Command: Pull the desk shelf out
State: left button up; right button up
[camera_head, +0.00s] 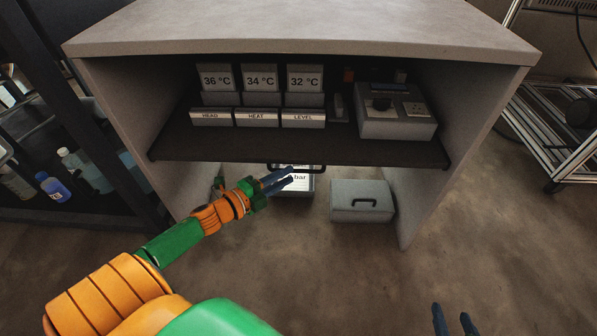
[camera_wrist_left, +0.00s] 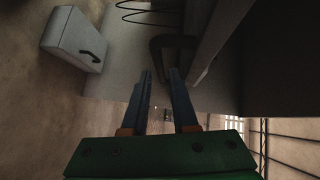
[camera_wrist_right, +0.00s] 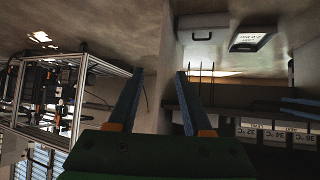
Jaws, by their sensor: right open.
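The desk (camera_head: 300,27) is grey and stands ahead, with a dark shelf (camera_head: 200,146) under its top. A dark bar handle (camera_head: 312,168) hangs at the middle of the shelf's front edge; it also shows in the left wrist view (camera_wrist_left: 158,45). My left gripper (camera_head: 288,178) is just below and in front of the handle. Its fingers (camera_wrist_left: 160,76) are parted, with the handle beyond the tips and nothing visible between them. My right gripper (camera_head: 453,308) is open and empty at the lower right, away from the desk; its fingers also show in the right wrist view (camera_wrist_right: 160,74).
On the shelf stand temperature displays (camera_head: 260,78), labelled blocks (camera_head: 256,118) and a grey device (camera_head: 396,112). Beneath are a grey case (camera_head: 361,201) and a labelled box (camera_head: 298,186). A metal rack (camera_head: 560,130) stands right; bottles (camera_head: 55,188) stand left. Floor in front is clear.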

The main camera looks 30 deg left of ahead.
aim_at(296, 171)
pick_arm(q)
jog(key=b+x, duration=0.1)
jog(key=x, duration=0.3)
jog(key=shift+w+f+b, duration=0.1)
jog(key=shift+b, duration=0.25)
jog(key=shift+w, duration=0.15)
pick_arm(e)
jog(key=w+a+r+t+y, duration=0.1)
jog(key=w+r+t, duration=0.1)
jog(key=r+t, duration=0.2)
jog(key=w+a+r+t+y, duration=0.1)
jog(key=w+r+t, duration=0.1)
jog(key=r, duration=0.6)
jog(key=shift+w+a+n+t, duration=0.3)
jog(key=shift+w+a+t, duration=0.05)
jog(key=shift+t, duration=0.55)
pick_arm(q)
jog(key=shift+c, duration=0.3)
pick_arm(e)
jog(key=shift+r, duration=0.1)
pick_arm(q)
grip_shut()
